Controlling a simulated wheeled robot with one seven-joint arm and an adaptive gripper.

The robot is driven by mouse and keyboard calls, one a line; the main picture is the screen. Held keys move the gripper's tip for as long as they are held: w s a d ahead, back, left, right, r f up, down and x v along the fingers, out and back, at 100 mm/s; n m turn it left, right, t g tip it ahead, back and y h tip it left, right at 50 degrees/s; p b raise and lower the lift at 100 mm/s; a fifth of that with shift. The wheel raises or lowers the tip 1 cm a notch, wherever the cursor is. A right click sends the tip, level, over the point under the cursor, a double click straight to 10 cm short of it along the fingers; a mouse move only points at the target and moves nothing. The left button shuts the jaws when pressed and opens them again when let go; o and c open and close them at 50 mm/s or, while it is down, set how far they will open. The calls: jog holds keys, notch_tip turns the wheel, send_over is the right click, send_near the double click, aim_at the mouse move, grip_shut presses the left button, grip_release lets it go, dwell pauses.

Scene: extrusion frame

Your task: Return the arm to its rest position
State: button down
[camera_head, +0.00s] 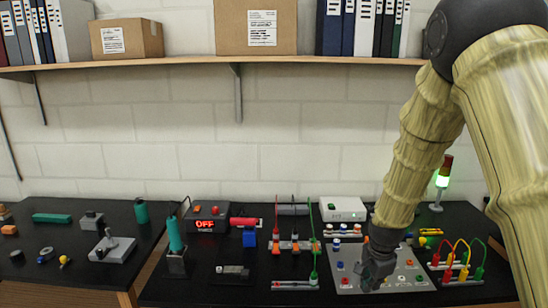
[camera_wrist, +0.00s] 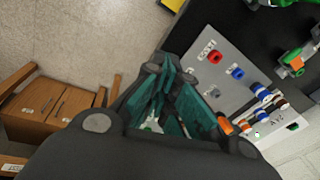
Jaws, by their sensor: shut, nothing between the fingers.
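My arm comes down from the upper right of the head view, its links in a tan sleeve. My gripper (camera_head: 370,280) points downward in front of the grey panel (camera_head: 347,256) on the right part of the black bench, and hides part of it. In the wrist view, my gripper (camera_wrist: 170,100) shows dark linkages and teal finger pads; it is shut with nothing held. The grey panel (camera_wrist: 215,85) with red and blue connectors lies beside and beyond the fingers there. Whether the fingertips touch anything cannot be told.
Red, yellow and green looped cables (camera_head: 458,262) stand right of my gripper, with a lit green signal lamp (camera_head: 442,181) behind. Upright test leads (camera_head: 295,243) stand to the left. A shelf (camera_head: 180,61) with boxes and binders runs above. Wooden drawers (camera_wrist: 50,105) show in the wrist view.

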jog(key=s+a+f+n+g+b, duration=0.1)
jog(key=s+f+n, duration=0.3)
jog(key=s+f, duration=0.65)
jog(key=s+a+f+n+b, duration=0.1)
jog(key=s+f+n, duration=0.3)
jog(key=s+f, duration=0.65)
jog(key=s+a+f+n, duration=0.1)
jog(key=s+f+n, duration=0.2)
jog(key=s+f, duration=0.3)
jog(key=s+a+f+n+g, duration=0.1)
jog(key=s+f, duration=0.4)
jog(key=s, duration=0.8)
jog(key=a+n+b, duration=0.1)
jog(key=n, duration=0.1)
jog(key=shift+s+f+n, duration=0.15)
jog(key=shift+f+n, duration=0.25)
dwell(0.8)
